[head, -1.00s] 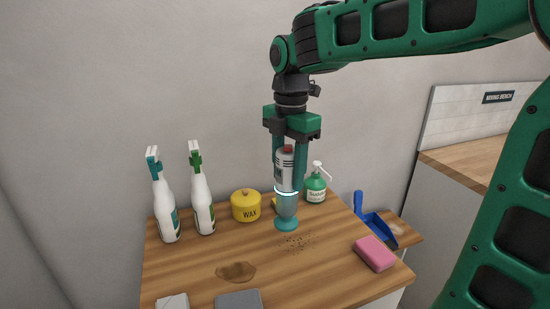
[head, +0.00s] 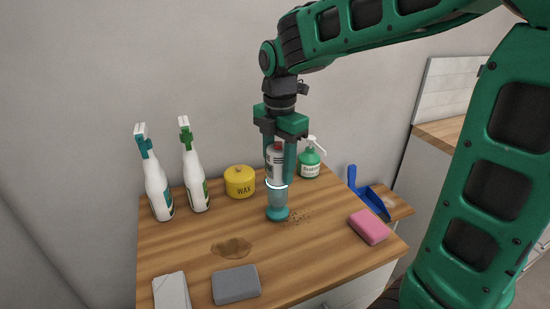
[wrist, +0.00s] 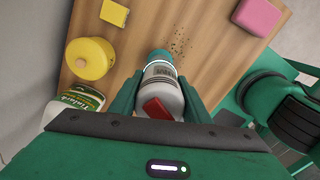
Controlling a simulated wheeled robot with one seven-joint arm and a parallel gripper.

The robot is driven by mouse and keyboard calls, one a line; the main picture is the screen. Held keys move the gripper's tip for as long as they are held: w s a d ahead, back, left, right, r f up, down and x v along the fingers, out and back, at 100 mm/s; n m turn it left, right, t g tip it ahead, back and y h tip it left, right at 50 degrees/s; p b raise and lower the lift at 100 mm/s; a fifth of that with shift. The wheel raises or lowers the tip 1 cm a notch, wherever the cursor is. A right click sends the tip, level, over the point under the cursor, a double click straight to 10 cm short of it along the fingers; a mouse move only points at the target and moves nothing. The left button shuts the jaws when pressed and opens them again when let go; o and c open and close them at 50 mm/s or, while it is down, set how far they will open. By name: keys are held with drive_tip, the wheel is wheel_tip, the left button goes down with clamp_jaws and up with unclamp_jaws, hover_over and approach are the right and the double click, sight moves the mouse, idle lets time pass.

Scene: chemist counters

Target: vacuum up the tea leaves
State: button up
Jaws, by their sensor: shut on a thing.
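The tea leaves (head: 300,215) are a scatter of small dark specks on the wooden counter. They also show in the wrist view (wrist: 180,44). My gripper (head: 277,176) is shut on the handheld vacuum (head: 276,197), which has a white body, a red part on top, a lit ring and a teal nozzle. The vacuum is upright, nozzle down, just left of the specks in the head view. In the wrist view the vacuum (wrist: 162,82) sits between my fingers. Whether the nozzle touches the counter is hard to tell.
Two spray bottles (head: 158,190) and a yellow wax tin (head: 240,183) stand at the back left. A green pump bottle (head: 309,163) stands behind the vacuum. A pink sponge (head: 369,227) lies right, a brown stain (head: 231,248) front left, a grey block (head: 236,285) in front. A blue dustpan (head: 376,203) is beyond the right edge.

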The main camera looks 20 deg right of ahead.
drive_tip(key=shift+f, duration=0.4)
drive_tip(key=shift+s, duration=0.2)
idle(0.6)
drive_tip(key=shift+s, duration=1.85)
drive_tip(key=shift+d, duration=0.15)
drive_tip(key=shift+d, duration=1.7)
drive_tip(key=shift+w, duration=0.1)
